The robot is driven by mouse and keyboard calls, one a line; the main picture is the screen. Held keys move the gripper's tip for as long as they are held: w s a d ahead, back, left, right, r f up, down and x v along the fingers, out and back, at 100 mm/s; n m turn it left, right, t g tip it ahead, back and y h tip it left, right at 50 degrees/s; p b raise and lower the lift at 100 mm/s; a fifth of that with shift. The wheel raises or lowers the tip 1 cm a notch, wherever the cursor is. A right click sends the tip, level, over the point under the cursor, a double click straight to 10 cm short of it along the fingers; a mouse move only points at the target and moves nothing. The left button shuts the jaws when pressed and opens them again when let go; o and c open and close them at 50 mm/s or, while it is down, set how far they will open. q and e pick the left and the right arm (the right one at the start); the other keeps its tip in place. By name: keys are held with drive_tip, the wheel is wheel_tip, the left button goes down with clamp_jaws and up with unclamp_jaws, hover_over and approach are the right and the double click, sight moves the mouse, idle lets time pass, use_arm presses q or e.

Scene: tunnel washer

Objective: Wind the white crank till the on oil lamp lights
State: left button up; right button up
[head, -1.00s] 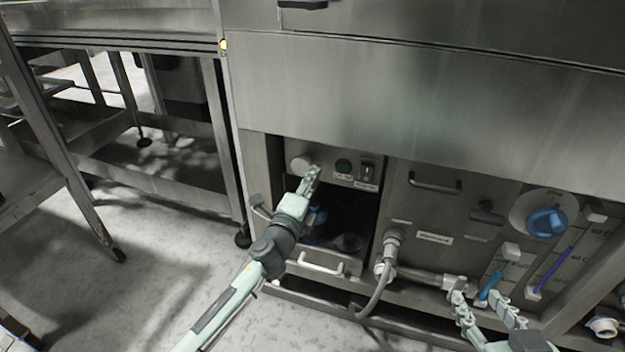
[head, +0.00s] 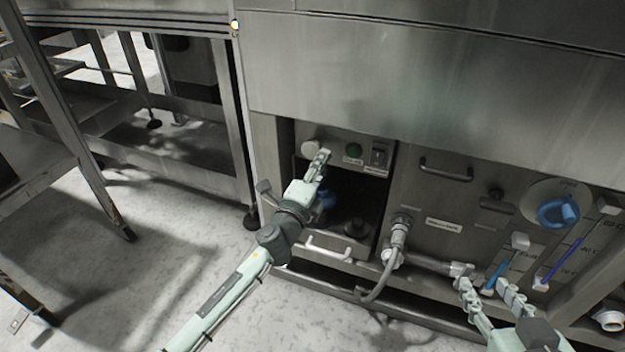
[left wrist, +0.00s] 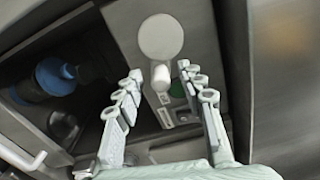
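The white crank (head: 309,147) is on the panel above the open bay. In the left wrist view its round disc (left wrist: 161,37) shows in full, with a white handle peg (left wrist: 161,78) sticking out below the disc's middle. My left gripper (head: 321,160) is at the crank; its fingers are apart, one on each side of the peg, with gaps visible. A dark green lamp (head: 353,150) beside the crank looks unlit; its label is too small to read. My right gripper (head: 486,286) is open and empty at the lower right.
A black switch (head: 379,155) is right of the lamp. The bay below holds a blue part (head: 327,198). A hose fitting (head: 398,232), a blue dial (head: 558,212) and slanted gauges (head: 566,259) are to the right. Floor is free at left.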

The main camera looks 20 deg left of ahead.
use_arm(q)
drive_tip(key=s, duration=1.1)
drive_tip(key=shift+s+a, duration=0.15)
drive_tip(key=shift+a, duration=0.05)
drive_tip(key=shift+f, duration=0.1)
